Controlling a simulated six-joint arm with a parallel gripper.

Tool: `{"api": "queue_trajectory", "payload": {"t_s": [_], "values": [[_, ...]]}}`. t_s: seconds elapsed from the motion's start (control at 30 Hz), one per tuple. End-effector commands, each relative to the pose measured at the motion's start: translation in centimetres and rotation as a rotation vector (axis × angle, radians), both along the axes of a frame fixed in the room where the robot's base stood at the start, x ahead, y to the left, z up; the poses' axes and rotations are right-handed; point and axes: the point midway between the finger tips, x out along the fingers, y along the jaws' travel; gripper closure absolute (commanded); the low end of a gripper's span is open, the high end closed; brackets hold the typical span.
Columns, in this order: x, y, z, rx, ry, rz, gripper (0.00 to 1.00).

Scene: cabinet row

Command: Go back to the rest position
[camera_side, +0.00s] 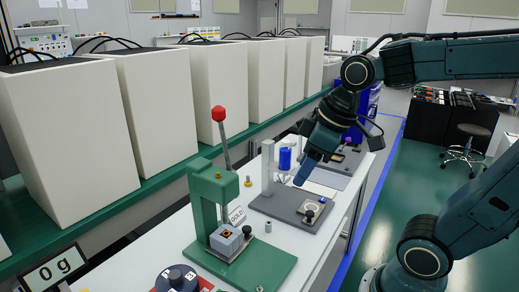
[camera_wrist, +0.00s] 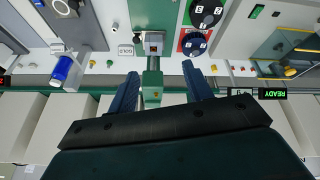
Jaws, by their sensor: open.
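My gripper (camera_side: 303,176) is in the side view, above the white bench near the grey fixture with the blue cylinder. In the wrist view my gripper (camera_wrist: 160,68) shows two blue fingers spread apart, with nothing held between them. A green press (camera_side: 207,195) with a red-knobbed lever (camera_side: 219,114) stands left of my gripper in the side view. The press also shows beyond and between the fingers in the wrist view (camera_wrist: 152,82). A small grey block (camera_side: 227,240) sits on the press base.
A blue cylinder (camera_side: 285,159) stands by a grey plate (camera_side: 278,206). A row of white cabinets (camera_side: 170,105) lines the green shelf behind the bench. A "0 g" display (camera_side: 56,268) and a dark dial (camera_side: 177,279) are at front left. The green floor at right is open around a stool (camera_side: 468,153).

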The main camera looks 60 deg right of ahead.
Motion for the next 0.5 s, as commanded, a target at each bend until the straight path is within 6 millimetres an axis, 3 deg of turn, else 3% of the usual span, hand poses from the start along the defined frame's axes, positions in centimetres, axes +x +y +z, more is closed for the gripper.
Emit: {"api": "queue_trajectory", "payload": {"t_s": [0.23, 0.5], "values": [[-4.2, 0.7, 0.1, 0.048, -0.061, -0.154, 0.5], [-6.3, 0.7, -0.2, 0.086, -0.093, -0.243, 0.5]]}}
